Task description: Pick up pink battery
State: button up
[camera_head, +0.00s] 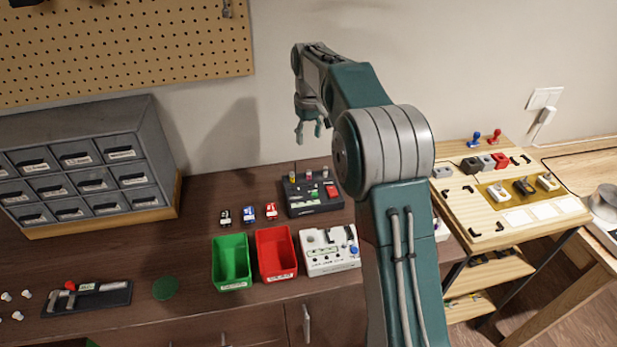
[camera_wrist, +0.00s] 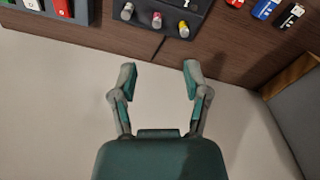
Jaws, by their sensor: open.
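The pink battery (camera_head: 309,174) stands upright in a black device on the brown cabinet top, in the middle of a row of three. It also shows in the wrist view (camera_wrist: 157,20), between a yellow battery (camera_wrist: 184,29) and a pale one (camera_wrist: 127,12). My gripper (camera_head: 309,133) hangs above the back of the black device, near the wall. In the wrist view, its two fingers (camera_wrist: 158,70) are spread, with nothing between them. The pink battery lies beyond the fingertips, apart from them.
The black device (camera_head: 314,204) has green and red parts on top. Three small labelled items (camera_head: 248,214) lie left of it. A green bin (camera_head: 231,262), a red bin (camera_head: 276,253) and a white device (camera_head: 331,250) stand in front. A grey drawer cabinet (camera_head: 82,165) stands left.

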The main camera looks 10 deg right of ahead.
notch_tip(320, 180, down, 3)
jog(key=w, duration=0.2)
send_over(309, 170)
jog(key=f, duration=0.5)
jog(key=shift+w+a, duration=0.15)
jog(key=shift+w, duration=0.1)
jog(key=shift+s+f, duration=0.15)
jog(key=shift+f, duration=1.2)
jog(key=shift+s+f, duration=0.1)
jog(key=shift+f, duration=1.25)
grip_shut()
